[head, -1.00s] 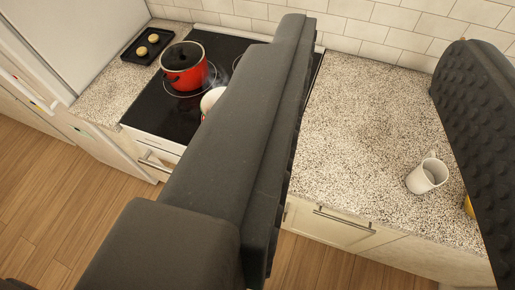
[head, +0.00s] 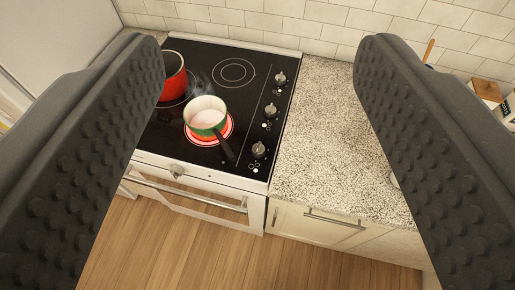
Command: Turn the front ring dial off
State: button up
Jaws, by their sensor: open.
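A black glass cooktop (head: 245,135) shows between my fingers. Three dials stand in a row along its right side: a back dial (head: 280,78), a middle dial (head: 270,110) and a front dial (head: 258,149). I cannot tell their exact settings. The front ring (head: 231,128) glows red under a green and white saucepan (head: 206,113), whose dark handle points toward the front dial. My gripper (head: 262,48) is open and empty, its two dark studded fingers wide apart on either side of the view. It appears apart from the dials.
A red pot (head: 173,76) sits on the left ring, partly behind my left finger. An empty ring (head: 233,72) lies at the back. The oven handle (head: 190,192) juts out in front.

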aim_at(259, 150)
jog(key=k, duration=1.3)
jog(key=u, duration=0.5)
jog(key=i, duration=2.1)
jog(key=z, duration=0.45)
